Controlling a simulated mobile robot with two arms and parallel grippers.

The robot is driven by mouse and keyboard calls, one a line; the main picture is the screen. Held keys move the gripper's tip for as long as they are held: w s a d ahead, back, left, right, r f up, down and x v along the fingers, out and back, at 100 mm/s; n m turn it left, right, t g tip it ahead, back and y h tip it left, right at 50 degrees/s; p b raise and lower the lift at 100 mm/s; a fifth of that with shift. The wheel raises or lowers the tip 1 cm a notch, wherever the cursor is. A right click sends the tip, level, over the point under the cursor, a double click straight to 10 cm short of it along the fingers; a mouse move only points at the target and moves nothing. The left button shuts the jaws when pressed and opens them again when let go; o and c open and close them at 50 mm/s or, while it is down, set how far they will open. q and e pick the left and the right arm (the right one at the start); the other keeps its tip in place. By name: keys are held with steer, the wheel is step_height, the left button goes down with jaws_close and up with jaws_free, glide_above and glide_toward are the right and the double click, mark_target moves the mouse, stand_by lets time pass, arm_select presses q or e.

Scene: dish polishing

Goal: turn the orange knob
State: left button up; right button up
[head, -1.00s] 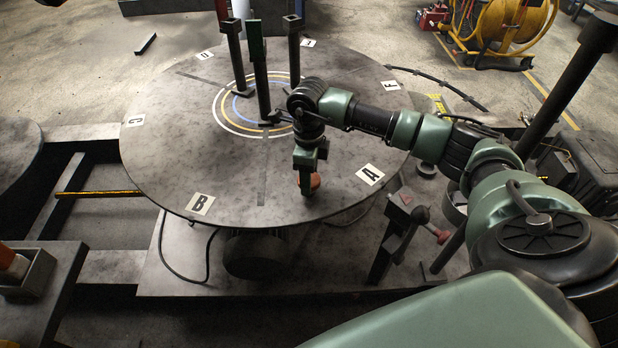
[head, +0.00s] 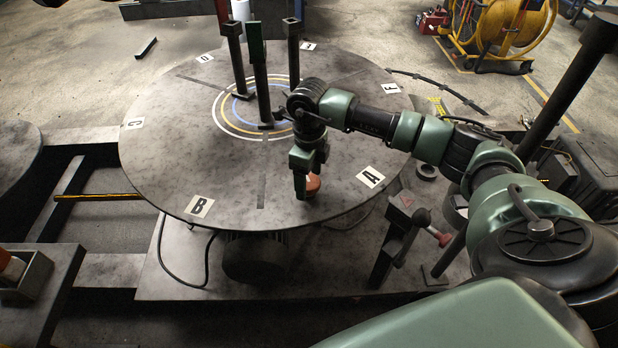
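The orange knob (head: 314,183) sits near the front edge of the round grey table (head: 170,160), between labels B and A. My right gripper (head: 303,190) points down at the knob and partly hides it. Its finger is in front of and to the left of the knob; I cannot tell whether it touches it. The fingers overlap in this view, so whether they are open or shut does not show. My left gripper is not in view.
Several dark posts (head: 258,75) stand near the ring markings at the table's middle. Letter labels lie around the rim. A dark stand with a red-tipped lever (head: 440,238) is right of the table's front edge. The left part of the tabletop is clear.

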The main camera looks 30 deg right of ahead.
mark_target(308, 181)
stand_by(0.3)
step_height(308, 181, up, 8)
steer(key=shift+f+b, duration=0.1)
steer(key=shift+b, duration=0.55)
steer(key=shift+a, duration=0.1)
stand_by(0.9)
